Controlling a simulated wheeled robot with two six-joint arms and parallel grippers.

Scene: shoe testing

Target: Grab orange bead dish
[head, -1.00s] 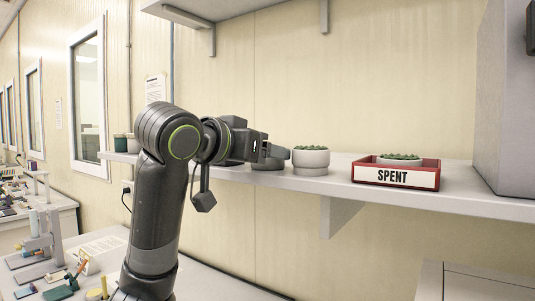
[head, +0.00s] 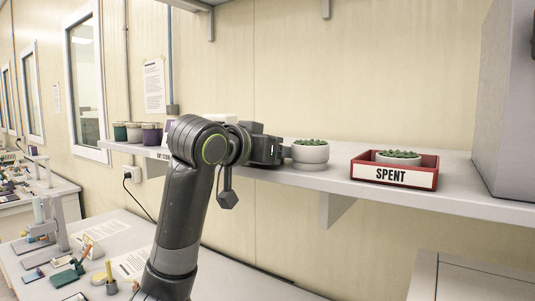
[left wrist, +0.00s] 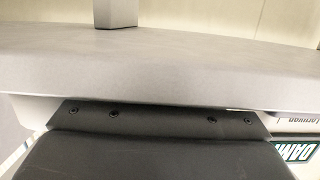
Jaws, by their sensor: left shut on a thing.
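My left gripper (head: 268,150) is at the shelf, just left of a pale dish with green beads (head: 310,152). My wrist covers most of its fingers. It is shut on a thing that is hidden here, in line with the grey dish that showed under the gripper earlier. No orange beads show in any view. Another dish with green beads (head: 398,155) sits in the red SPENT tray (head: 352,166). My right gripper is not in view.
The shelf (head: 450,198) runs across, with a bracket (head: 338,208) below. Several jars (head: 135,133) stand at its left end. A grey cabinet (head: 503,105) closes the right end. The lower bench (head: 115,235) holds small items.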

